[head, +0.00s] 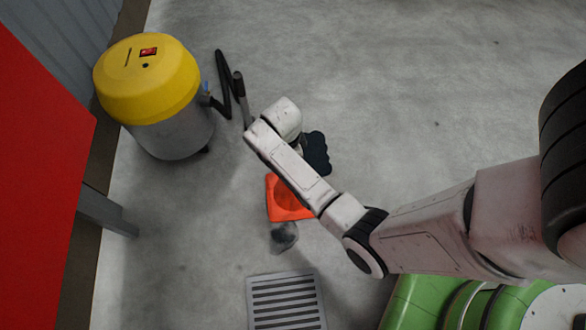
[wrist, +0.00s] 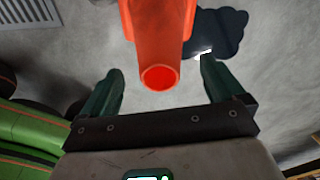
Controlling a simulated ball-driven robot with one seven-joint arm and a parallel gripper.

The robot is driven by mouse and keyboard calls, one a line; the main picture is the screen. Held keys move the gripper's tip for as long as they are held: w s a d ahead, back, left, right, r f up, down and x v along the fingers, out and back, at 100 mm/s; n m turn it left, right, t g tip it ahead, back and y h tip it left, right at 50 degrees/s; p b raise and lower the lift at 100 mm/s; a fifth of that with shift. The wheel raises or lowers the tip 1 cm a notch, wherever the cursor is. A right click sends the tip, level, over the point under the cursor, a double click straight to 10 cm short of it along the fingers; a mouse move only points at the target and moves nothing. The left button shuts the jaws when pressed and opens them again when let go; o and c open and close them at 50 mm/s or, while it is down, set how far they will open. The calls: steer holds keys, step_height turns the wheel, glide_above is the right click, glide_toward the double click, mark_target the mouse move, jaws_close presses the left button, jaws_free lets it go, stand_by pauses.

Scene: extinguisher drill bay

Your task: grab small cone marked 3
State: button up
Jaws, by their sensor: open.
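An orange cone (wrist: 160,40) stands between and just beyond the two fingers of my gripper (wrist: 160,80) in the wrist view, its hollow round tip facing the camera. No number shows on it. In the head view the cone's orange base (head: 284,200) lies on the floor, partly hidden behind my arm. My gripper is open, with a finger on each side of the cone's tip and gaps on both sides. In the head view my arm hides the gripper's fingers.
A yellow-topped drum vacuum (head: 150,80) with a black hose stands at the upper left. A dark patch (head: 316,152) lies beside the cone. A floor grate (head: 287,300) is below. A red panel (head: 40,180) edges the left. The floor at upper right is clear.

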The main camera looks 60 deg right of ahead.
step_height(320, 180, down, 4)
steer(key=shift+s+d+r+b, duration=0.1)
steer(key=shift+s+b, duration=0.05)
steer(key=shift+b, duration=0.8)
steer(key=c, duration=1.6)
steer(key=shift+r, duration=0.1)
